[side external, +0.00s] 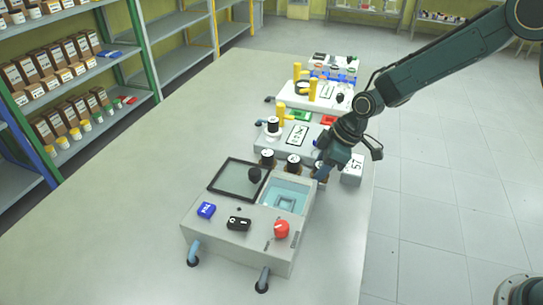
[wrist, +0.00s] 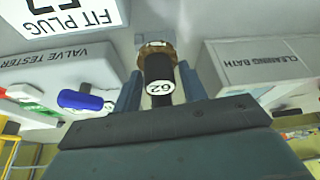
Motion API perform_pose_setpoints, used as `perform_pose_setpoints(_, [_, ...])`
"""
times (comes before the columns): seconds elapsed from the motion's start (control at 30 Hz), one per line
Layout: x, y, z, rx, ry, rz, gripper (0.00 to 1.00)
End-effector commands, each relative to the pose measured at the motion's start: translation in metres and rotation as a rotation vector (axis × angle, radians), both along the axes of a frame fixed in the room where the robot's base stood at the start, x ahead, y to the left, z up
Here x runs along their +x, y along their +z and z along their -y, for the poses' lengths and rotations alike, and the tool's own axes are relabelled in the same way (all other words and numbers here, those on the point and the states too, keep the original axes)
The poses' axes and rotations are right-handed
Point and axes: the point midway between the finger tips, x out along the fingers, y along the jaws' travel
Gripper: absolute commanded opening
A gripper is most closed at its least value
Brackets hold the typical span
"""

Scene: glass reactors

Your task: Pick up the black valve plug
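A black valve plug (wrist: 158,72) with a brass-coloured collar and a round white label reading 62 stands between my fingers in the wrist view. My gripper (wrist: 160,78) is open, with one blue-grey finger on each side of the plug and a narrow gap showing on both sides. In the side view my gripper (side external: 324,170) points down at the right end of a row of plugs and hides most of the plug there. Two other black plugs with pale tops, one left (side external: 267,157) and one middle (side external: 293,162), stand beside it.
The cleaning bath (side external: 240,228), with a dark lid and blue water, is close in front. The valve tester (wrist: 60,72) and a FIT PLUG sign (wrist: 75,15) show in the wrist view. More stations stand behind. The table's left side (side external: 150,150) is clear.

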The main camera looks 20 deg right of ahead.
Motion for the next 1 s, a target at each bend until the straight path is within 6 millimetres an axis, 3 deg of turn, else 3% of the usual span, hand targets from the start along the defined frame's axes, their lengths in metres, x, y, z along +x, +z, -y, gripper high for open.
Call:
perform_pose_setpoints(0.37, [0.0,0.002,0.0,0.0,0.0,0.001,0.21])
perform_pose_setpoints(0.57, [0.001,0.013,0.0,0.001,0.0,0.002,0.21])
perform_pose_setpoints(0.77, [0.001,0.039,0.0,0.001,0.001,0.005,0.21])
perform_pose_setpoints(1.0, [0.001,0.087,0.0,0.002,-0.001,0.006,0.21])
